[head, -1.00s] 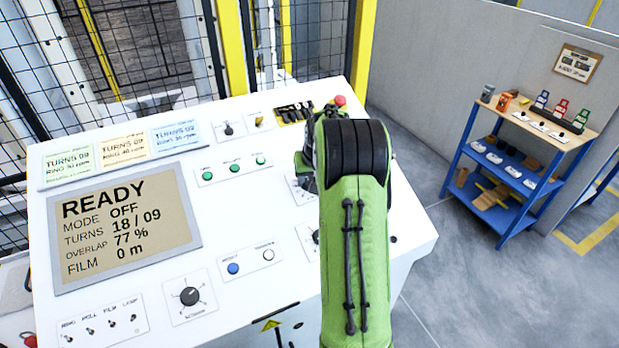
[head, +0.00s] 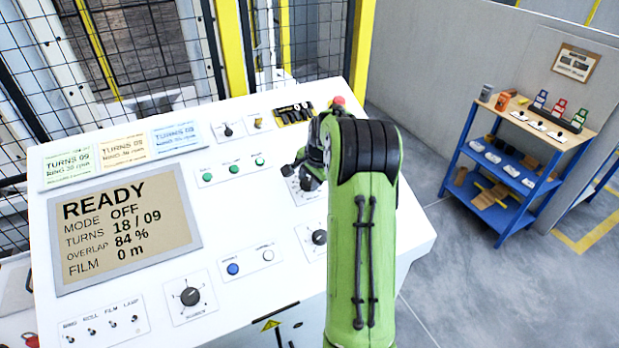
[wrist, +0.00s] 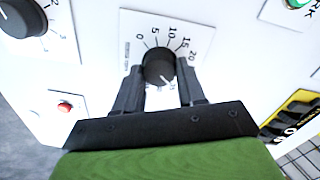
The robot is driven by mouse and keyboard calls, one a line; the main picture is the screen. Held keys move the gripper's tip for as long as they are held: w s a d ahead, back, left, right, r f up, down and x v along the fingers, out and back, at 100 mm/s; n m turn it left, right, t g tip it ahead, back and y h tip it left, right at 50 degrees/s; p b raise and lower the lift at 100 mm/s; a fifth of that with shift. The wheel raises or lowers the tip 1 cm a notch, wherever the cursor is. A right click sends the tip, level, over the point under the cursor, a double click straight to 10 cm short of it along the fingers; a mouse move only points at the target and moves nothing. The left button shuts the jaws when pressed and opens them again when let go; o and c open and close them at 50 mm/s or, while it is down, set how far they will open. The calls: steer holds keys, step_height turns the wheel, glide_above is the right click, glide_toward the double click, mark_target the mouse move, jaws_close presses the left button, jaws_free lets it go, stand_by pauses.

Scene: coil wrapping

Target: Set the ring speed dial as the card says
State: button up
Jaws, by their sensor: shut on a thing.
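My gripper (head: 308,178) is over the right part of the white console. In the wrist view, its fingers (wrist: 160,85) are shut on a black dial (wrist: 158,64), one on each side. The scale around it reads 0, 5, 10, 15, 20, with the rest hidden. My gripper partly hides the dial plate in the head view (head: 302,190); its name is unreadable. Three cards, green (head: 70,168), cream (head: 122,153) and blue (head: 176,138), lie above the screen (head: 125,228). Their small text is blurred. The screen reads READY, mode OFF, turns 18/09, overlap 84%, film 0 m.
Another black dial (head: 319,237) is nearer the front, and one (head: 190,296) is below the screen. A red button (head: 338,100) stands at the back right. Green buttons (head: 234,169) and toggle switches (head: 92,331) are nearby. A blue shelf (head: 520,165) stands apart at right.

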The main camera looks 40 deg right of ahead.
steer(key=shift+m, duration=1.6)
steer(key=o, duration=1.1)
steer(key=shift+c, duration=0.2)
steer(key=v, duration=1.5)
steer(key=shift+s+r, duration=0.3)
